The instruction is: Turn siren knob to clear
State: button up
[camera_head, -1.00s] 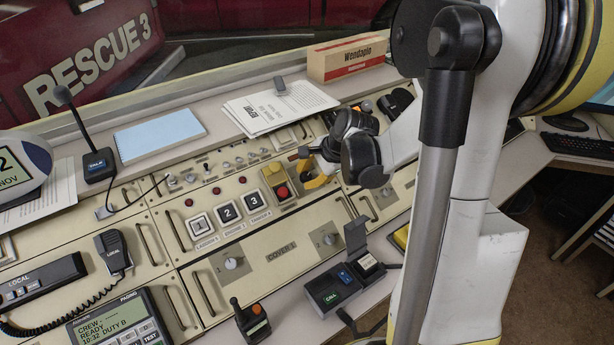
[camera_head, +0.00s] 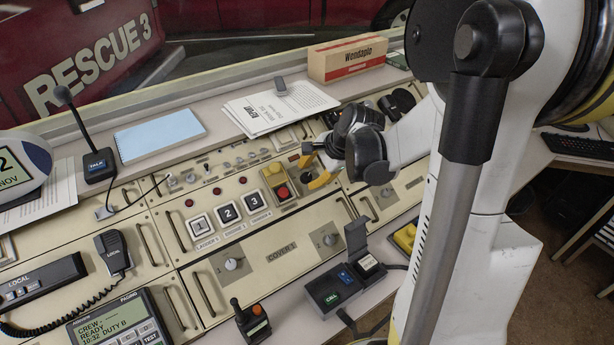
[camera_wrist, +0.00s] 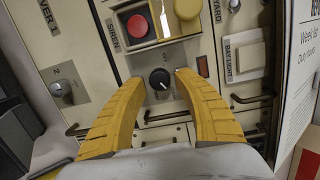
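A round black knob (camera_wrist: 159,79) with a light pointer mark sits on a pale plate in the wrist view, below the red button and the SIREN lettering. The pointer's setting is too small to read. My gripper (camera_wrist: 159,76) is open, with one yellow finger on each side of the knob and visible gaps between. Whether the fingertips are level with the knob or above it I cannot tell. In the head view my gripper (camera_head: 311,165) is over the console, right of the red button; the knob is hard to make out there.
A red button (camera_head: 283,191) and a yellow button (camera_head: 276,169) stand close left of my gripper. Papers (camera_head: 280,106) and a Wendapio box (camera_head: 347,58) lie behind. Bar handles (camera_wrist: 252,98) flank the knob's panel.

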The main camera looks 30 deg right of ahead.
jog(key=v, duration=1)
jog(key=shift+a+r, duration=0.1)
